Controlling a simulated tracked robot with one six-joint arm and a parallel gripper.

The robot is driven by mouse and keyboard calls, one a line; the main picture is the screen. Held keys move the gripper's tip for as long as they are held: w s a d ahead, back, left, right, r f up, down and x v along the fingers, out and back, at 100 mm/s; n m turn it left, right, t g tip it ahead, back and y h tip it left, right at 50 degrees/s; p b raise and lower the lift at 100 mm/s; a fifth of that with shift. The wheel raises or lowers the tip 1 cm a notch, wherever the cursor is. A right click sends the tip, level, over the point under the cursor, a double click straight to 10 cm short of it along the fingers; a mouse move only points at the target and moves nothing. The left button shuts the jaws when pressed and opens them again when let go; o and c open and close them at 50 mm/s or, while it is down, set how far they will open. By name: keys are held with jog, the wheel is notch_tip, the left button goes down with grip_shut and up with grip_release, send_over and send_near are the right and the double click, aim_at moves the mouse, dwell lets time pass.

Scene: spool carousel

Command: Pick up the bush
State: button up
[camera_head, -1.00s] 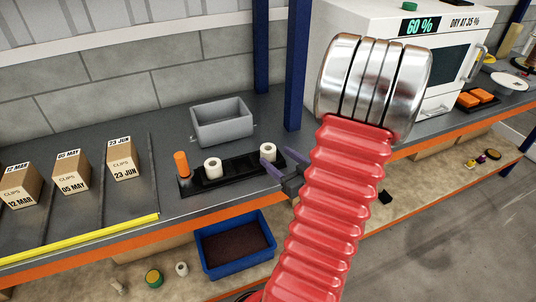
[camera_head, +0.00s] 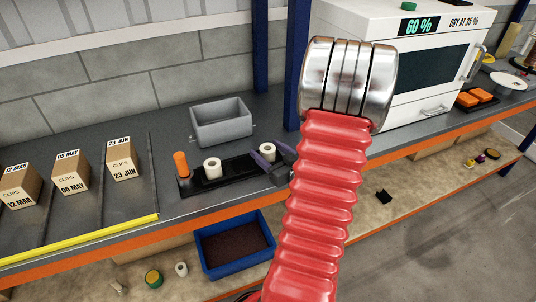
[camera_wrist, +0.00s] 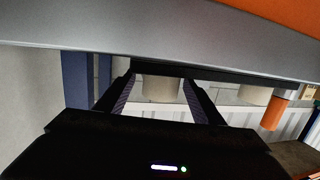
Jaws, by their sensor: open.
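Two whitish, hollow, ring-like bushes stand upright on a black holder (camera_head: 237,168) on the bench. The right bush (camera_head: 267,149) is at my gripper (camera_head: 270,155), which is open with its purple-lined fingers around or just beside it. In the wrist view that bush (camera_wrist: 160,89) shows between the two finger ends, partly cut off by the dark plate above. I cannot tell whether the fingers touch it. The left bush (camera_head: 212,169) stands apart; in the wrist view it is right of the fingers (camera_wrist: 254,95).
An orange peg (camera_head: 181,164) stands at the holder's left end. A grey bin (camera_head: 222,125) is behind it, and a blue post (camera_head: 298,65) rises behind my arm. Clips boxes (camera_head: 71,173) stand at left, a white dryer (camera_head: 400,75) at right. A blue crate (camera_head: 235,243) is below.

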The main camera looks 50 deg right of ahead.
aim_at(266, 149)
jog(key=shift+x, duration=1.95)
jog(key=shift+c, duration=0.2)
jog(key=c, duration=1.1)
jog(key=shift+c, duration=0.2)
notch_tip(266, 149, up, 10)
